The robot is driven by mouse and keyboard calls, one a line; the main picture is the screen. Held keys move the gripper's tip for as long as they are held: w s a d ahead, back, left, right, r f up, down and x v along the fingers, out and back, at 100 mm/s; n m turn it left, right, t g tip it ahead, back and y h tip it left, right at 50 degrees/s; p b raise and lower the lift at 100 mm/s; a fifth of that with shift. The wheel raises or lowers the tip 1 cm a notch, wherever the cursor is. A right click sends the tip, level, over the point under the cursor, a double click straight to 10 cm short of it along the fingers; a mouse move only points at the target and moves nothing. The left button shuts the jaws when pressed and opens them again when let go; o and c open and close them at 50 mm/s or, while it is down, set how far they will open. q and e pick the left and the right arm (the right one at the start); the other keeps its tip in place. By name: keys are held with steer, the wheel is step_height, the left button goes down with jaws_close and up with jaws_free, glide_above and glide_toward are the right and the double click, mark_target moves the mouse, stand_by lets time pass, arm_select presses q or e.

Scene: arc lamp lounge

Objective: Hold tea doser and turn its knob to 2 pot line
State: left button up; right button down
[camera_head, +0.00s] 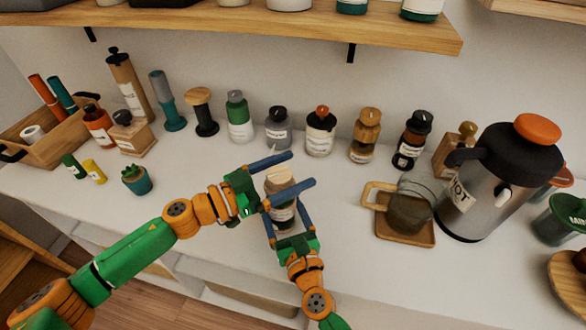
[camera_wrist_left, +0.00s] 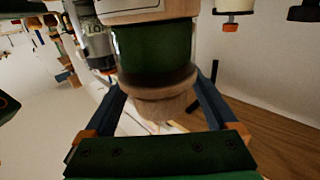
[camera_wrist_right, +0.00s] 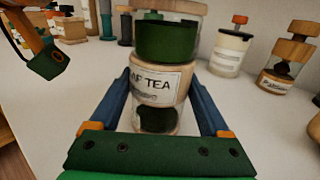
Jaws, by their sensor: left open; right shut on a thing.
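The tea doser (camera_head: 284,213) is upright at the middle of the counter, with a pale wooden top, a dark green band and a glass body. Its label, partly reading "AF TEA", faces the right wrist view (camera_wrist_right: 158,84). My right gripper (camera_head: 287,212) is shut on its body from the front. My left gripper (camera_head: 296,170) is open, with its fingers on either side of the wooden knob. In the left wrist view the knob (camera_wrist_left: 160,107) appears upside down between the spread fingers. Any line marks on the doser cannot be made out.
Several jars, including a green one (camera_head: 239,118), stand in a row along the wall. A glass jug (camera_head: 408,212) on a wooden tray and a large flask (camera_head: 490,195) stand to the right. A small potted plant (camera_head: 137,180) is at the left. A wooden shelf (camera_head: 300,28) hangs above.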

arm_select(q)
steer(key=shift+w+d, duration=0.15)
steer(key=shift+d, duration=0.15)
steer(key=c, duration=1.4)
steer(key=shift+m+g, duration=0.3)
steer(key=shift+g, duration=0.1)
steer(key=m+g+h, duration=0.1)
steer(key=m+g, duration=0.1)
steer(key=g, duration=0.1)
steer(key=s+m+g+h, duration=0.1)
steer(key=m+g, duration=0.1)
steer(key=g, duration=0.2)
steer(key=shift+s+d+f+m, duration=0.1)
steer(key=shift+d+m, duration=0.05)
steer(key=shift+m, duration=0.25)
steer(key=shift+s+m+g, duration=0.1)
steer(key=shift+m+g, duration=0.2)
steer(key=shift+g, duration=0.4)
steer(key=shift+s+g, duration=0.15)
steer(key=shift+g, duration=0.15)
steer(key=o, duration=1.4)
